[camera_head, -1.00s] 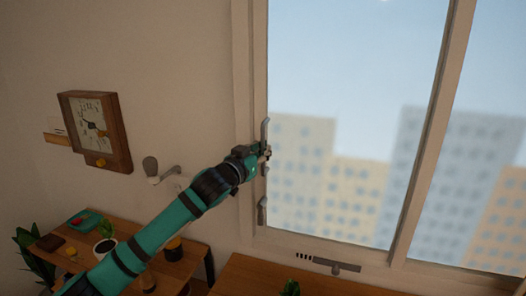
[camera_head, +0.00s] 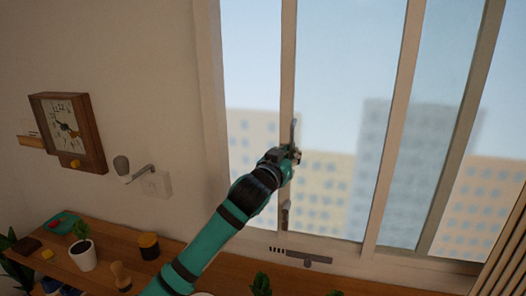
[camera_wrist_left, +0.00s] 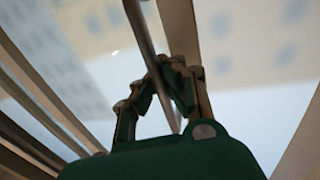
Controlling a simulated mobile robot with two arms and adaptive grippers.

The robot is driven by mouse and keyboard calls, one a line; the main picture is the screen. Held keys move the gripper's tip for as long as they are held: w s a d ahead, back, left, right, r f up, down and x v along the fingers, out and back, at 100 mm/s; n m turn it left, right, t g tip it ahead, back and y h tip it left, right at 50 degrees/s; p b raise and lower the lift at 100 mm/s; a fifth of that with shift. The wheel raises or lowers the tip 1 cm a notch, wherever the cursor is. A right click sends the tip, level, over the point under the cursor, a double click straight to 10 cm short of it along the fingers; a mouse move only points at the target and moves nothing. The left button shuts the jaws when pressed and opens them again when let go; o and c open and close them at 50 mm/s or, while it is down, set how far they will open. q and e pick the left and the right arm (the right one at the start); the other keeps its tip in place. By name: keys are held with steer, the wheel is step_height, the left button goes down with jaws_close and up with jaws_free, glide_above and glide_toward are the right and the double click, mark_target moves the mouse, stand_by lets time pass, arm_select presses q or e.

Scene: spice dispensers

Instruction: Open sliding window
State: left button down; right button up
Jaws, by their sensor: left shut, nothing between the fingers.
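The sliding window pane (camera_head: 340,100) stands partly slid to the right, with a gap between its left upright (camera_head: 288,60) and the fixed frame (camera_head: 210,80) on the left. A long metal handle (camera_head: 294,131) runs down that upright; its lower end (camera_head: 285,213) shows below my gripper. My left gripper (camera_head: 294,156) is at the handle's middle, fingers shut with nothing between them. In the left wrist view, the handle bar (camera_wrist_left: 143,38) passes right beside the fingers (camera_wrist_left: 178,72); whether they touch is unclear. My right gripper is not in view.
A grey wall crank (camera_head: 138,175) and a clock (camera_head: 70,133) are on the left wall. A wooden counter with potted plants (camera_head: 82,255) and jars (camera_head: 149,246) runs below. Slatted wood (camera_head: 505,255) stands at right.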

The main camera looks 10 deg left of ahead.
arm_select(q)
steer(key=b, duration=0.1)
glide_toward(338, 152)
steer(key=x, duration=0.5)
steer(key=shift+w+a, duration=0.1)
steer(key=shift+a, duration=0.3)
steer(key=shift+d, duration=0.4)
arm_select(e)
steer(key=shift+a+f, duration=0.65)
steer(key=shift+f, duration=0.1)
arm_select(q)
steer(key=c, duration=1.4)
jaws_free()
steer(key=shift+a+r, duration=0.15)
steer(key=shift+r, duration=0.05)
steer(key=v, duration=1.2)
